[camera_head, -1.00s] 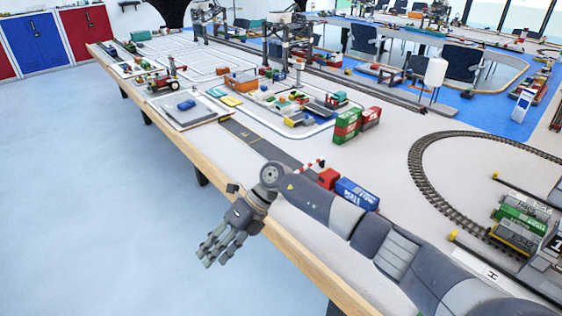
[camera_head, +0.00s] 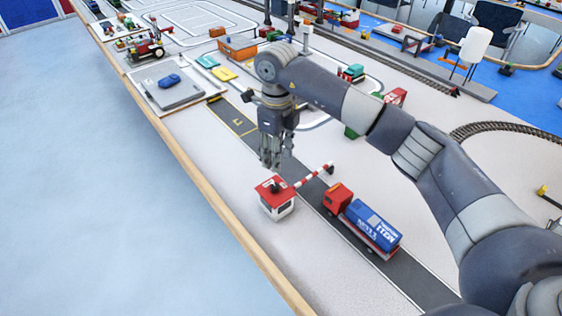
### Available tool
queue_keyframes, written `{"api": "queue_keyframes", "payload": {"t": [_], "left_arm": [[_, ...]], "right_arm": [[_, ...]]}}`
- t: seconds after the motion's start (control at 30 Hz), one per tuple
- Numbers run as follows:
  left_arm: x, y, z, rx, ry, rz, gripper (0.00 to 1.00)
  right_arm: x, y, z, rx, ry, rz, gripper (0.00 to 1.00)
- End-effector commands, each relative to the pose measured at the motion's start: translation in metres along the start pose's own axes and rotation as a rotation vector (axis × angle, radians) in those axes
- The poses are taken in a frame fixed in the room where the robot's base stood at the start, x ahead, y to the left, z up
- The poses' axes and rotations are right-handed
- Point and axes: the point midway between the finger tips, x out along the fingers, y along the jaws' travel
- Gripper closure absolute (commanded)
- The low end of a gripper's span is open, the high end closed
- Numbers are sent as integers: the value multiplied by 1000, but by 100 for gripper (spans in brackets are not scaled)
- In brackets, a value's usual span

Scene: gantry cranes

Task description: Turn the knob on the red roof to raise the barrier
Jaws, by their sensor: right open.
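A small white booth (camera_head: 279,211) with a red roof (camera_head: 274,189) stands near the table's left edge. A small dark shape, likely the knob (camera_head: 275,187), shows on the roof, but its detail is too small to tell. The red-and-white striped barrier (camera_head: 314,176) reaches from beside the booth over the dark road, to the upper right. My right gripper (camera_head: 271,163) points down just above and behind the red roof, apart from it, with its fingers spread and empty. My left gripper is not in view.
A truck with a red cab (camera_head: 338,197) and blue container (camera_head: 373,223) stands on the road (camera_head: 313,190) just past the barrier. A grey platform with a blue item (camera_head: 169,80) and a red tractor (camera_head: 148,47) lie farther back. Pale tabletop left of the booth is clear.

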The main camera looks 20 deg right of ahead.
Motion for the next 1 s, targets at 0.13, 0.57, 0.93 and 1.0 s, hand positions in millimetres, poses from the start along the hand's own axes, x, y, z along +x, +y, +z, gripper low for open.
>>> {"api": "queue_keyframes", "payload": {"t": [0.13,0.57,0.93,1.0], "left_arm": [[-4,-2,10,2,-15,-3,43],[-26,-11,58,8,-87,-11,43],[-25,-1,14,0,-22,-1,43],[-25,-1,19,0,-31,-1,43]], "right_arm": [[11,1,0,-1,3,2,58],[87,1,0,-1,2,3,58],[108,1,0,-2,-1,1,58],[108,1,0,-2,-1,1,58]]}}
